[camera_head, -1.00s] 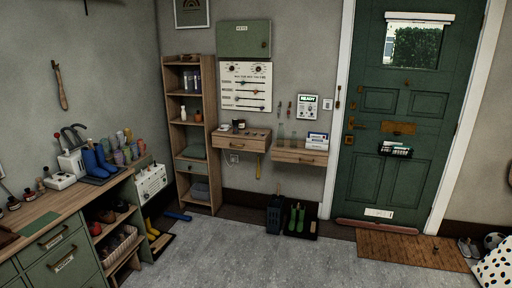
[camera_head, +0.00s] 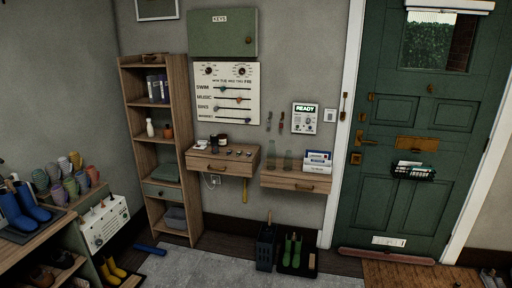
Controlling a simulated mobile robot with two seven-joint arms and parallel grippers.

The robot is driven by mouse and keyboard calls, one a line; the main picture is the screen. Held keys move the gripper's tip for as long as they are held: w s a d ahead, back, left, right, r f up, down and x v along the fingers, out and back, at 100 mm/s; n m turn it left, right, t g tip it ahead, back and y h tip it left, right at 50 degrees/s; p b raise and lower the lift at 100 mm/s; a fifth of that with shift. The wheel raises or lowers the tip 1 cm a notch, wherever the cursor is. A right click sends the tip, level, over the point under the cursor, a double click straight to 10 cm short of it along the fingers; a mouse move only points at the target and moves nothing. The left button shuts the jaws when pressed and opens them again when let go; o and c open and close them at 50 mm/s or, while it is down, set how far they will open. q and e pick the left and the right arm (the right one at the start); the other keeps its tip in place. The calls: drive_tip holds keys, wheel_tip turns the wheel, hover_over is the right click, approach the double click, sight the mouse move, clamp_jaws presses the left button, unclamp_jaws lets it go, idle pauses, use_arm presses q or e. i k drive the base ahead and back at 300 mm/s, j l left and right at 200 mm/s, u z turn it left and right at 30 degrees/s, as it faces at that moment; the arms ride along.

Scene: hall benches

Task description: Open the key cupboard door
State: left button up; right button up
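The key cupboard (camera_head: 222,34) is a green box on the wall in the upper middle of the head view, labelled KEYS. Its door looks shut, with a small knob near the right edge. Neither of my grippers shows in this view, so where they are relative to the cupboard cannot be seen.
Below the cupboard are a white panel with sliders (camera_head: 225,92) and two wall-mounted drawer shelves, the left one (camera_head: 221,163) higher. A tall wooden shelf unit (camera_head: 158,150) stands to the left. A green door (camera_head: 415,130) is at right. The grey floor (camera_head: 210,266) in front has free room.

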sight(222, 33)
drive_tip(key=i, duration=1.6)
drive_tip(key=i+u, duration=0.25)
drive_tip(key=i, duration=0.2)
drive_tip(key=i+l+u, duration=0.55)
drive_tip(key=i, duration=0.3)
